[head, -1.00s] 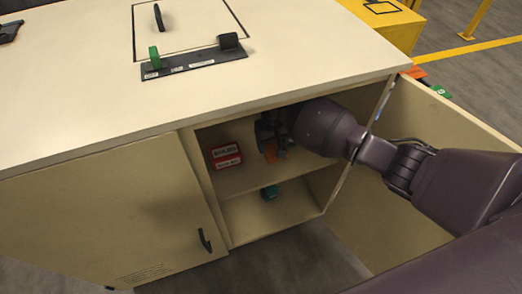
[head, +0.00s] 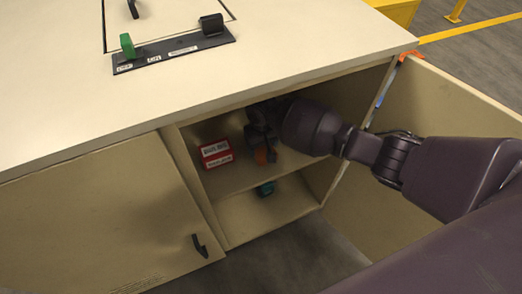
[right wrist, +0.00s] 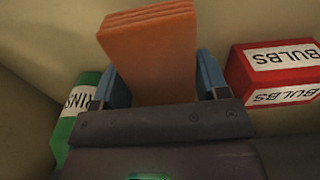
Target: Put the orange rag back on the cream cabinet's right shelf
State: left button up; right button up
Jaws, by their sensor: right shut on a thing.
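The orange rag (right wrist: 150,50) is a folded, layered block between the two blue fingers of my right gripper (right wrist: 160,82) in the right wrist view. The gripper is shut on it. In the head view, my right gripper (head: 262,142) is inside the open right side of the cream cabinet (head: 290,75), over the upper shelf (head: 235,183). I cannot tell whether the rag touches the shelf. My left gripper is not in view.
A red bulbs box (head: 216,154) stands on the upper shelf, left of the gripper. A green labelled box (right wrist: 85,110) shows on the other side in the right wrist view. A teal item (head: 265,188) lies on the lower shelf. The open door (head: 440,120) is right of my arm.

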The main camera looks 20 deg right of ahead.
aim_at(262, 151)
jog(key=f, duration=0.2)
jog(key=shift+s+f, duration=0.2)
jog(key=shift+f, duration=0.2)
jog(key=shift+w+f+b, duration=0.1)
jog(key=shift+f+b, duration=0.25)
jog(key=shift+b, duration=0.05)
jog(key=shift+w+r, duration=0.1)
jog(key=shift+r, duration=0.15)
jog(key=o, duration=0.8)
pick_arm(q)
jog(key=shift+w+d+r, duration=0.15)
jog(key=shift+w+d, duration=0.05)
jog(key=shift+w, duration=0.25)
